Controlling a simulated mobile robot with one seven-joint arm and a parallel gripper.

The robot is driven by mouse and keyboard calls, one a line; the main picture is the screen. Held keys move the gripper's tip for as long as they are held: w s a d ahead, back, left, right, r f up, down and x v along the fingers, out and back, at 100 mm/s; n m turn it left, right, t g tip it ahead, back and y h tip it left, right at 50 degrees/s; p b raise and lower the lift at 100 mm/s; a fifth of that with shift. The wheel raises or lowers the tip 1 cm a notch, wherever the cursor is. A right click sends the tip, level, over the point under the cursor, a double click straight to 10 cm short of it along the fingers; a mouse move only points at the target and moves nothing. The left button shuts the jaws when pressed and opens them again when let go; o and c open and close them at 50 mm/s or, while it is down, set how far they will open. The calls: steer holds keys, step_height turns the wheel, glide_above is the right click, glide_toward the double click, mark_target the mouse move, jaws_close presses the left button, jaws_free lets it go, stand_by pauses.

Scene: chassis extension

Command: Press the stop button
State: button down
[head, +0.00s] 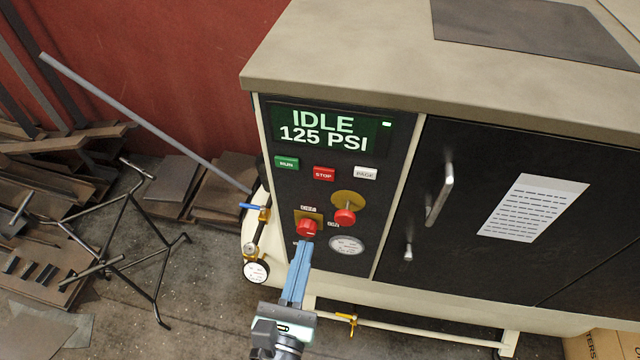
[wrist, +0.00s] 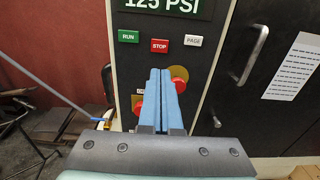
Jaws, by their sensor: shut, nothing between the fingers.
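The red stop button (head: 324,173) sits on the black control panel, between the green RUN button (head: 286,163) and the white PAGE button (head: 366,173). The stop button also shows in the wrist view (wrist: 160,46), above my fingertips. My gripper (head: 303,244) is shut with its blue fingers together and empty. In the head view its tips are below the stop button, by the lower left red knob (head: 307,227). In the wrist view the fingers (wrist: 160,72) point up the panel and partly hide the red knobs. I cannot tell whether the tips touch the panel.
The display (head: 325,130) reads IDLE 125 PSI. A door handle (head: 440,195) sticks out at the right. A blue-handled valve (head: 255,207) is at the left.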

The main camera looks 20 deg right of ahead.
steer(key=p, duration=0.3)
glide_toward(324, 175)
steer(key=x, duration=0.5)
steer(key=shift+w+d, duration=0.1)
steer(key=shift+x, duration=0.75)
